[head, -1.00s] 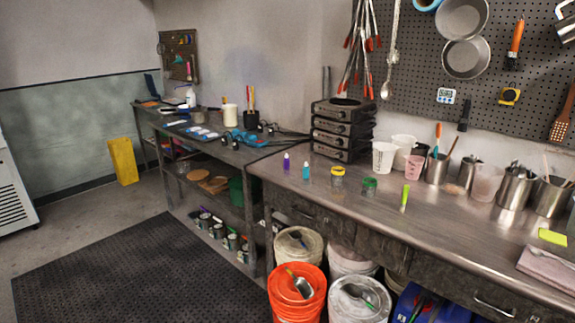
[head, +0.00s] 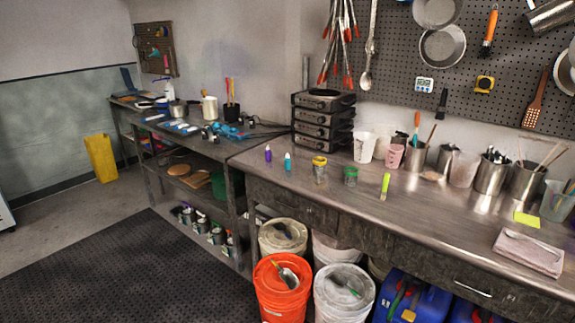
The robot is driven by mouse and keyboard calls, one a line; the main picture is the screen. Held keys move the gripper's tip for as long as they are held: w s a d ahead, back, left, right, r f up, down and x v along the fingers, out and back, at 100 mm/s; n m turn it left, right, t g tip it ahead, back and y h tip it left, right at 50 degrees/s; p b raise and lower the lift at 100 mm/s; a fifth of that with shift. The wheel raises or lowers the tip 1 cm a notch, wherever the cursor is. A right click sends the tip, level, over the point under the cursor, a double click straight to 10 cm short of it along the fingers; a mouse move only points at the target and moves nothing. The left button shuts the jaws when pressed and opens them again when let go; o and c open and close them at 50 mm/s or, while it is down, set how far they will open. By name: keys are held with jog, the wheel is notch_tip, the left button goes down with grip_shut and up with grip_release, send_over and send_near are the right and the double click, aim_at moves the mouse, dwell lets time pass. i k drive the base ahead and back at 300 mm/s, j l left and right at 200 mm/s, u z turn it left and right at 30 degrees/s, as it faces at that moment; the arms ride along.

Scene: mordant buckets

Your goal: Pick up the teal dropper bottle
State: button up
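The teal dropper bottle (head: 288,163) stands upright on the metal workbench (head: 420,215), near its left end. It is small, with a pale tip. A purple dropper bottle (head: 268,154) stands just to its left, a small gap apart. A clear jar with a yellow lid (head: 319,170) stands to its right. My gripper does not show in the head view.
A green-lidded jar (head: 350,176) and a lime-green upright item (head: 384,187) stand farther right. A stack of dark trays (head: 322,122) is behind. Buckets, including an orange one (head: 280,295), stand under the bench. A black mat (head: 130,275) covers open floor at left.

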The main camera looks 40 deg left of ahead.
aim_at(286, 161)
jog(key=u, duration=1.5)
